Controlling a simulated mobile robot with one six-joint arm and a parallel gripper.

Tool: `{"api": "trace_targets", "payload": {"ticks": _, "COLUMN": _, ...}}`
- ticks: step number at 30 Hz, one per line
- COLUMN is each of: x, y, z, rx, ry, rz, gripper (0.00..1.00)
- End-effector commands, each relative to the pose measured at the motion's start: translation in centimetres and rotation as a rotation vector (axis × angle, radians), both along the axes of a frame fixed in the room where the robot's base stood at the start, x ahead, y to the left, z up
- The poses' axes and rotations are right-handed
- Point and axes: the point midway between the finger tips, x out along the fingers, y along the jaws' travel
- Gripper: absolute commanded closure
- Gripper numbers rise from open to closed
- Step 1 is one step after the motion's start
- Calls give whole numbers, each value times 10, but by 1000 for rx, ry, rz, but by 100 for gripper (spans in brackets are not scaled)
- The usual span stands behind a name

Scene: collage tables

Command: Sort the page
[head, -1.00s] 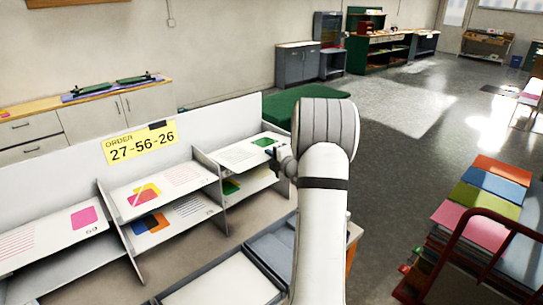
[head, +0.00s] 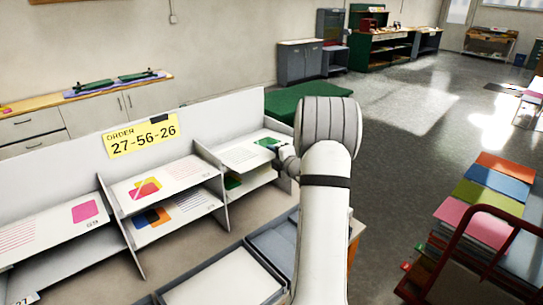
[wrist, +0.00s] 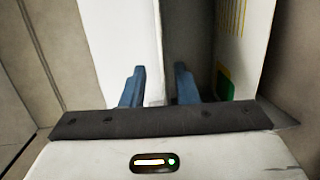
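In the head view, a page with a pink square (head: 86,211) lies on the left upper shelf. The middle bay holds a red-and-yellow page (head: 180,175) above an orange-and-blue page (head: 186,211). The right bay has a page with a green mark (head: 243,155) on top and another green-marked page (head: 233,183) below. My gripper (wrist: 160,86) is at the right bay's outer end. Its blue fingers are apart, with a white edge between them; I cannot tell whether they touch it.
Grey trays (head: 222,284) stand in front of the rack. A red-railed cart (head: 478,215) with coloured sheets is at the right. A green-topped surface (head: 308,99) is behind the rack. Open floor (head: 400,140) lies between.

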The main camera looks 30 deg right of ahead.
Motion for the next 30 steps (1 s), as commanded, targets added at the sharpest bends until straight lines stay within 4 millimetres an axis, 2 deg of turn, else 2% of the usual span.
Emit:
{"api": "trace_targets", "payload": {"ticks": 5, "x": -5, "y": -1, "z": 0, "rx": 0, "ry": 0, "rz": -2, "gripper": 72}}
{"api": "trace_targets", "payload": {"ticks": 18, "x": -71, "y": 1, "z": 9, "rx": 0, "ry": -1, "rz": -2, "gripper": 72}}
{"api": "trace_targets", "payload": {"ticks": 26, "x": -78, "y": 2, "z": 11, "rx": 0, "ry": 0, "rz": 0, "gripper": 72}}
{"api": "trace_targets", "payload": {"ticks": 30, "x": -78, "y": 6, "z": 12, "rx": -15, "ry": 3, "rz": 13, "gripper": 81}}
